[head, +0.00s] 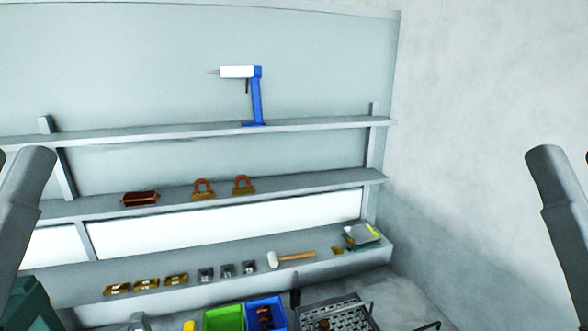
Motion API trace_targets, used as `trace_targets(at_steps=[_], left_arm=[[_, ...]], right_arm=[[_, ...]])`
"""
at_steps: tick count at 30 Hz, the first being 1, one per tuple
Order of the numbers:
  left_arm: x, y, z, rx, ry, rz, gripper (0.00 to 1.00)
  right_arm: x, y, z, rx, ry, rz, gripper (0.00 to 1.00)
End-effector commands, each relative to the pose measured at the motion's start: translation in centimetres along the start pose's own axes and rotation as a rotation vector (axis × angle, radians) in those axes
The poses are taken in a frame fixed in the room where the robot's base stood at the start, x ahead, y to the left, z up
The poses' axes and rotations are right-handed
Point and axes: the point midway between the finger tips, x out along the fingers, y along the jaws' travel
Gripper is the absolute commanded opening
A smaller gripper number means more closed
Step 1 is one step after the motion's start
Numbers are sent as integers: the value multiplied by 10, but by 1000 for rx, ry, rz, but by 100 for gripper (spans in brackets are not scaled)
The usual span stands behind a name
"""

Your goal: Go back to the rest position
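Parts of my two arms show as grey links at the left and right edges of the head view. The left link leans in at the left edge, and the right link slants down along the right edge. Neither gripper can be made out in this view, so what they hold or whether they are open is hidden.
Shelves along the wall hold a blue stand with a white tube (240,73), copper-coloured parts (141,198), a mallet (290,258) and small brass pieces. Below are a green bin (222,319), a blue bin (279,306) and a metal mesh tray (345,312). Open space lies between my arms.

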Motion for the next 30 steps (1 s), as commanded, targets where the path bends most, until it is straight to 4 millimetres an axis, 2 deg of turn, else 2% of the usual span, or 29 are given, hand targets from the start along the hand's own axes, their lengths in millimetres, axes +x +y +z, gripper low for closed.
trace_targets(at_steps=[1,9,12,15,30], left_arm=[[27,0,-29,-5,13,2,39],[91,0,-88,-10,12,4,39],[106,0,-102,-11,11,4,39],[111,0,-106,-11,11,5,39],[108,0,-103,-12,11,5,39]], right_arm=[[28,0,-26,0,3,0,50],[92,0,-87,0,5,0,50],[107,0,-101,0,5,0,50],[111,0,-105,0,5,0,50],[108,0,-102,0,4,0,50]])
